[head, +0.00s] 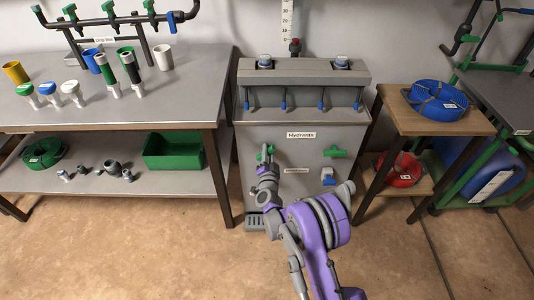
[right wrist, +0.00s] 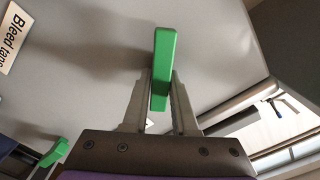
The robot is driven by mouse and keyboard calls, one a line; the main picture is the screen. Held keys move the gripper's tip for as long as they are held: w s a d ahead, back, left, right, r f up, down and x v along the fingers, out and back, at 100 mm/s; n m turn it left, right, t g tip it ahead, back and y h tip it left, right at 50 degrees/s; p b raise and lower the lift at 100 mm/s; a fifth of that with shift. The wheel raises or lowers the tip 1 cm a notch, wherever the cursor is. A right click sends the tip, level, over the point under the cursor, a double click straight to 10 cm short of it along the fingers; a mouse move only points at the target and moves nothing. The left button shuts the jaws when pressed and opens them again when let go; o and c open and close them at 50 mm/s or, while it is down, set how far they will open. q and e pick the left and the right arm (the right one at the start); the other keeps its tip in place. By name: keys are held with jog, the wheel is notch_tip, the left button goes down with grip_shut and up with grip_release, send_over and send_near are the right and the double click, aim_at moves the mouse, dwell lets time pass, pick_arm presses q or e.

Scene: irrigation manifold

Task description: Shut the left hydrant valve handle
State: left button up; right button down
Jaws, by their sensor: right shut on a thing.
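The grey hydrant cabinet (head: 300,136) carries a "Hydrants" label and two green valve handles. The left handle (head: 271,149) is partly hidden behind my right gripper (head: 265,163). In the right wrist view this green handle (right wrist: 165,62) stands between the two fingers of my right gripper (right wrist: 159,105), which are shut on it. Its turn angle is hard to tell in the head view. The right handle (head: 335,152) lies level across its valve, clear of the gripper. My left gripper is not in view.
A blue tap (head: 328,176) sits low on the cabinet front, right of my arm. A grey workbench (head: 200,92) with cups and valves stands left. A wooden stand (head: 394,101) with a blue hose coil (head: 437,98) stands right. The floor in front is clear.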

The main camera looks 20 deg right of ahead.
jog(key=m, duration=0.3)
jog(key=m+b, duration=0.1)
jog(key=shift+d+f+m, duration=0.2)
jog(key=shift+f+m, duration=0.1)
jog(key=shift+s+f+m+b, duration=0.15)
jog(key=shift+m+b, duration=0.3)
jog(key=shift+m, duration=2.05)
jog(key=shift+f, duration=0.1)
jog(key=c, duration=0.7)
grip_release()
jog(key=p+v, duration=0.1)
jog(key=v, duration=0.9)
jog(key=shift+s, duration=0.35)
